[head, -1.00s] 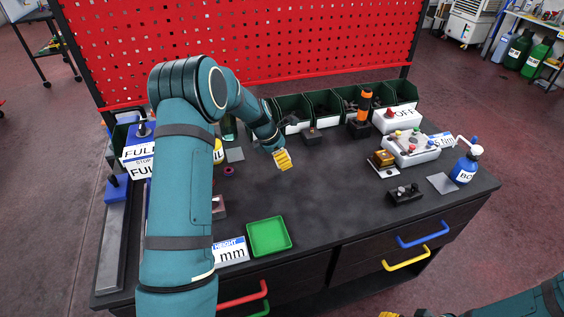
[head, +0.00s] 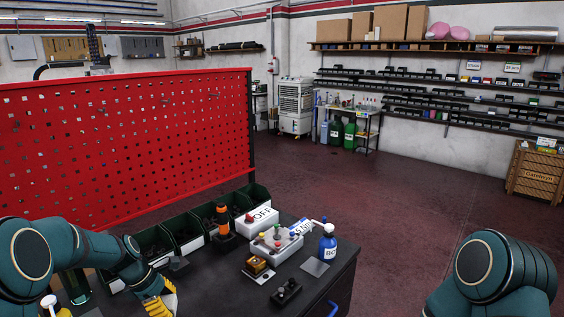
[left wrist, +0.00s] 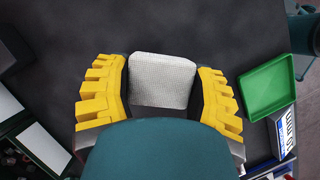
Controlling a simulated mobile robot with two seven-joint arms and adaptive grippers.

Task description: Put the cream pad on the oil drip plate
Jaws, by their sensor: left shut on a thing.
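The cream pad (left wrist: 162,80), a pale square with a woven surface, is between the yellow fingers of my left gripper (left wrist: 162,92) in the left wrist view. The gripper is shut on it, above the dark table. In the head view my left gripper (head: 161,304) is at the bottom edge, and the pad cannot be made out there. A flat grey plate (head: 315,267) lies beside the blue bottle (head: 327,243). Part of another grey plate (head: 92,313) shows at the bottom left. I cannot tell which is the oil drip plate. My right gripper is outside the views.
A small black block (head: 286,291) and a brass-coloured block (head: 258,268) stand left of the grey plate by the bottle. A white box with knobs (head: 274,244) is behind them. Green bins line the back. A green tray (left wrist: 268,88) shows in the left wrist view.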

